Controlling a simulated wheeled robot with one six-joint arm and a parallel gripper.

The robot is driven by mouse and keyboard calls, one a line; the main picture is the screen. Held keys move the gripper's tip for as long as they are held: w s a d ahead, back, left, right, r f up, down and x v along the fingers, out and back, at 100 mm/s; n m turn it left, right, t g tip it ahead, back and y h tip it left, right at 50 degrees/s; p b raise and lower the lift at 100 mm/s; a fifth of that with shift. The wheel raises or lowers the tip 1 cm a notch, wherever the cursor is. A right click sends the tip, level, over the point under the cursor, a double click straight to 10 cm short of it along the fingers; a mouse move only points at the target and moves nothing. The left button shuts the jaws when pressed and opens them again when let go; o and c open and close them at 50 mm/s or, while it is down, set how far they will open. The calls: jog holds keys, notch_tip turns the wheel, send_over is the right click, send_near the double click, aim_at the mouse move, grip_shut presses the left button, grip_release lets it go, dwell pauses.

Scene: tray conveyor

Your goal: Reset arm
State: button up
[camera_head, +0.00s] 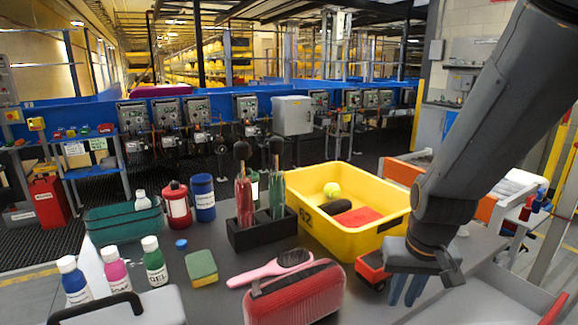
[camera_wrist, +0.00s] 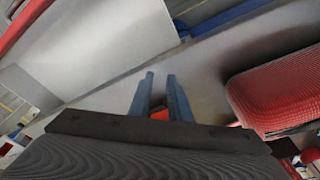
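My arm comes in from the upper right in the head view. My gripper (camera_head: 403,300) hangs fingers-down over the right side of the grey table, just right of a small red toy truck (camera_head: 371,266). In the wrist view my gripper (camera_wrist: 160,75) shows two blue fingers with a narrow gap between them. Nothing is held in the gap. A bit of red shows behind the finger bases, too small to name for sure.
A yellow bin (camera_head: 300,207) holding a tennis ball (camera_head: 332,190) and other items stands left of my gripper. A red ribbed case (camera_head: 295,297), pink brush (camera_head: 270,268), sponge (camera_head: 201,268), black holder (camera_head: 262,236), green basket (camera_head: 122,222) and several bottles crowd the table's left and middle.

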jog(key=shift+n, duration=0.9)
jog(key=a, duration=0.5)
jog(key=shift+s+a+r, duration=0.2)
jog(key=shift+r, duration=0.05)
jog(key=s, duration=0.1)
jog(key=s+g, duration=0.1)
jog(key=s, duration=0.1)
jog(key=s+f+g, duration=0.1)
jog(key=s, duration=0.1)
jog(key=shift+s, duration=0.1)
